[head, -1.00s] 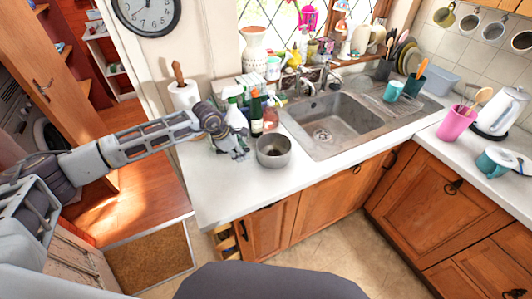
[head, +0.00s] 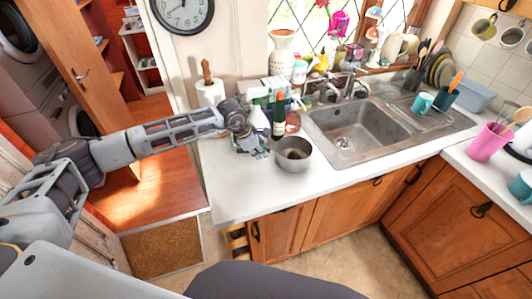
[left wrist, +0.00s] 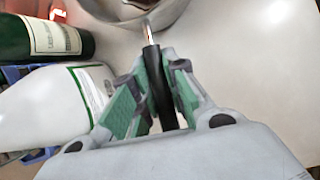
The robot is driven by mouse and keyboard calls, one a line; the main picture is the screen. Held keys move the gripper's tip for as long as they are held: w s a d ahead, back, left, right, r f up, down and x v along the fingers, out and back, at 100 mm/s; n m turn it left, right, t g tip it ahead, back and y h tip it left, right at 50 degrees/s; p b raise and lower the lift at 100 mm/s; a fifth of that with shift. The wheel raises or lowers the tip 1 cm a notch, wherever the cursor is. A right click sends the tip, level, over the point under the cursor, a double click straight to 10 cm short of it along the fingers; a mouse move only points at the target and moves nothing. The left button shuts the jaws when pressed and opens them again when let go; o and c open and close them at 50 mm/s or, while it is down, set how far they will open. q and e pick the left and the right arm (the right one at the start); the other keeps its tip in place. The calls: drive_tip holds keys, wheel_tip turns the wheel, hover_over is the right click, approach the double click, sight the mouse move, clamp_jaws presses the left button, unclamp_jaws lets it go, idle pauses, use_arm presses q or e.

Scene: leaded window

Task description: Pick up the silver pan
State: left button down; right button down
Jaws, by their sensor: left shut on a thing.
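The silver pan (head: 294,159) is on the white counter, left of the sink, in the head view. Its rim and wall show at the top of the left wrist view (left wrist: 178,14). A dark handle (left wrist: 153,75) runs from the pan down between the green-padded fingers. My left gripper (head: 264,152) is at the pan's left side, shut on that handle; its fingers also show in the left wrist view (left wrist: 158,80). I cannot tell whether the pan touches the counter. My right gripper is not in view.
Bottles, one green (head: 279,117) and one white (left wrist: 48,108), stand close beside my left gripper. A paper towel roll (head: 211,93) is behind. The sink (head: 358,130) lies right of the pan. The counter's front left (head: 232,195) is clear.

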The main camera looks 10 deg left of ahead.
use_arm(q)
wheel_tip(320, 180, up, 10)
drive_tip(key=shift+f+b, duration=0.1)
drive_tip(key=shift+b, duration=0.95)
drive_tip(key=shift+f, duration=0.15)
